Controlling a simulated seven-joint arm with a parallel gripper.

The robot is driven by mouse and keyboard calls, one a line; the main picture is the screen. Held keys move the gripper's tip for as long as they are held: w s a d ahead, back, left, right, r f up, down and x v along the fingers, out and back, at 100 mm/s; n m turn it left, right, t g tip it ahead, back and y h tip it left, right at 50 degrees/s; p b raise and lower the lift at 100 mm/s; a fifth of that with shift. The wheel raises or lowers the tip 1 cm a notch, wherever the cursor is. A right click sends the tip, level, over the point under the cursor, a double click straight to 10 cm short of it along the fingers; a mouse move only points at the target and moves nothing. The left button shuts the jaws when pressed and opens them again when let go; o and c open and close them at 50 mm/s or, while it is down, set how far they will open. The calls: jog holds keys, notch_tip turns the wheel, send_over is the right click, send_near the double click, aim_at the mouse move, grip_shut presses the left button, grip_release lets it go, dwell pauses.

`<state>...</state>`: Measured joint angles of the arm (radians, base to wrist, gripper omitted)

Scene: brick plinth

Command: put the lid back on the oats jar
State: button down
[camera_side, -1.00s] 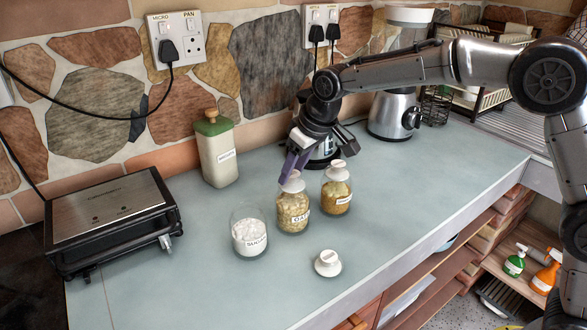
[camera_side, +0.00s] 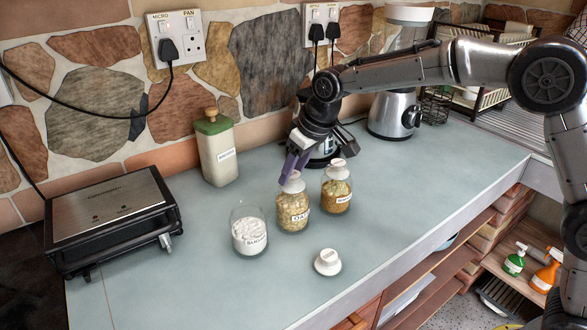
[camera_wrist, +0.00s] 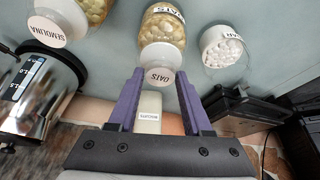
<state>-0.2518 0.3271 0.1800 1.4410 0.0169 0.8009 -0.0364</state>
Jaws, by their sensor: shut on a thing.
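The oats jar (camera_side: 293,211) is clear glass with pale flakes and stands upright on the counter. The fingers partly hide the lid in the side view.
An open jar of white pieces (camera_side: 249,235) stands close on the left, a lidded jar (camera_side: 337,192) close on the right. A loose white lid (camera_side: 327,262) lies in front.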

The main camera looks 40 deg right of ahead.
jog(key=shift+c, duration=1.2)
grip_release()
jog(key=shift+o, duration=1.2)
jog(key=shift+r, duration=3.55)
